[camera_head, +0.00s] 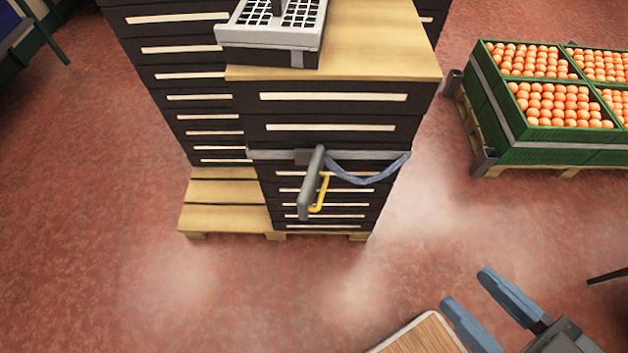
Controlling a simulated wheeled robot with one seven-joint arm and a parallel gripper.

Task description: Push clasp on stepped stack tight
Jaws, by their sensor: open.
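The stepped stack (255,128) of dark crates with pale slots stands on a wooden pallet (222,190). A grey strap (268,155) runs across its front column. The clasp (311,185) sits on that strap as a grey lever, standing out from the crate face, with a yellow handle (320,194) beside it. A blue-grey strap tail (368,175) hangs in a loose curve to the right of the clasp. My gripper (467,288) is at the lower right, open with nothing between its two blue-grey fingers. It is apart from the clasp, right of and below it in the picture.
A wooden board (395,50) tops the front column, with a grey-white tray (262,38) on it. Green crates of oranges (555,157) stand on a pallet at right. A wood-topped surface (425,335) shows at the bottom. The red floor between stack and gripper is clear.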

